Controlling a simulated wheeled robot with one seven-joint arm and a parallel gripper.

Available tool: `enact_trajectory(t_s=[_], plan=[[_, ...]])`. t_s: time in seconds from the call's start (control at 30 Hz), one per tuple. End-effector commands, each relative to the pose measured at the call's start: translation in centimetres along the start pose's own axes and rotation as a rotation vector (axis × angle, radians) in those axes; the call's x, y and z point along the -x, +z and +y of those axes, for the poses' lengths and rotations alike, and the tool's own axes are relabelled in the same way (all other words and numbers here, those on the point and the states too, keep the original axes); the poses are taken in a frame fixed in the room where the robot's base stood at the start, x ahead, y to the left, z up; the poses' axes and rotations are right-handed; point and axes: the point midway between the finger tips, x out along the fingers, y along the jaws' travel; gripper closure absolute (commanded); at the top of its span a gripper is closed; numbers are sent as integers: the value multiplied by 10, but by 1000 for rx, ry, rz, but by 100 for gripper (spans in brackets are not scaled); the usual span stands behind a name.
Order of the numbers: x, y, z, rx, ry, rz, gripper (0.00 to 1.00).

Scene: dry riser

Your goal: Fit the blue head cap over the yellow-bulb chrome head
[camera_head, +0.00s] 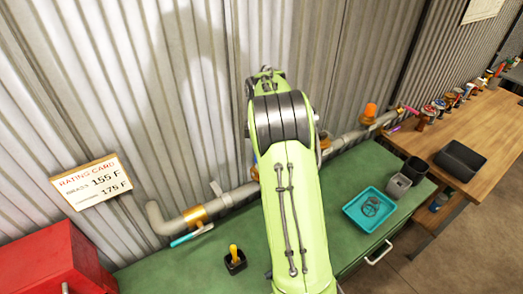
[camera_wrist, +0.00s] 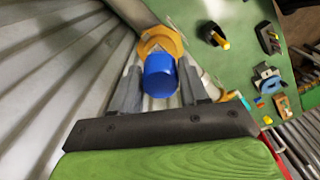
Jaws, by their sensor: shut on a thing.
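The blue head cap (camera_wrist: 160,76) is between the two fingers of my gripper (camera_wrist: 159,68) in the wrist view. The gripper is shut on it. Just beyond the cap is a brass-coloured fitting (camera_wrist: 165,40) on the pipe, and the cap overlaps it in the picture. I cannot tell whether they touch. No yellow bulb or chrome head can be made out; the cap and gripper may hide it. In the head view my own arm covers the gripper, the cap and the middle of the pipe (camera_head: 237,196).
An orange cap (camera_head: 370,113) stands on the pipe at the right. A red box (camera_head: 60,262) is at left. Corrugated wall stands close behind the pipe.

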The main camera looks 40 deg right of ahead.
Motion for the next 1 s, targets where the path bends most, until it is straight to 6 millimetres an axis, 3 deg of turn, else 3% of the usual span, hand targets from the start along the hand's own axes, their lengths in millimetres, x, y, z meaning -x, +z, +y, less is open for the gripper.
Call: enact_trajectory(t_s=[0.77, 0.8, 1.0], plan=[[-21, 0, 0, 0, 0, 0, 84], [-21, 0, 0, 0, -1, 0, 53], [-20, 0, 0, 0, 0, 0, 26]])
